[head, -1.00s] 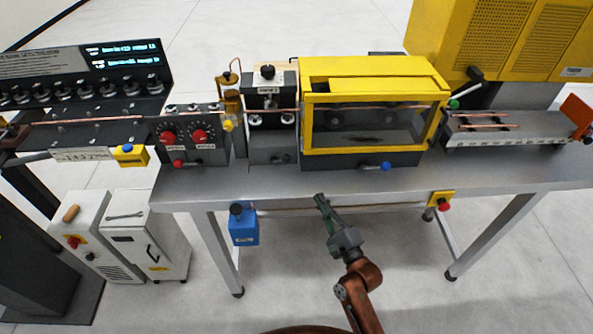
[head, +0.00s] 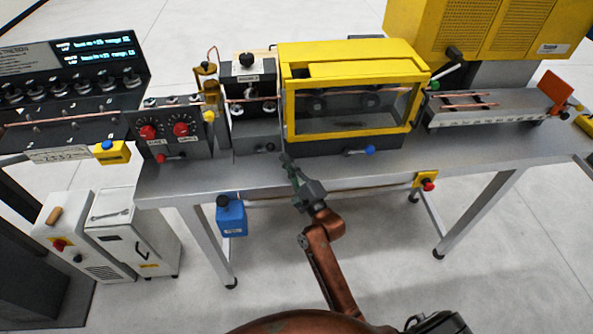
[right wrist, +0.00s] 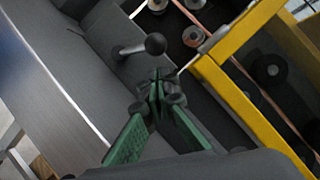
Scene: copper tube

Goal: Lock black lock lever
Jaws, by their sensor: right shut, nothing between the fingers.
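The black lock lever (right wrist: 155,43) has a round black ball on a short grey stem, attached to the grey machine base. In the head view a small dark lever (head: 268,148) sits low on the front of the grey unit, left of the yellow-framed guard. My right gripper (head: 287,160) is at the table's front side, just right of and below that lever. In the right wrist view its green fingers (right wrist: 157,92) are together and empty, with the ball just beyond the tips and apart from them. My left gripper is not in view.
The yellow-framed guard (head: 290,125) stands close to the right of my right gripper. A blue-knobbed lever (head: 368,150) is farther right on its base. Red knobs (head: 180,129) are on the panel at left. The table's front strip (head: 240,175) is bare.

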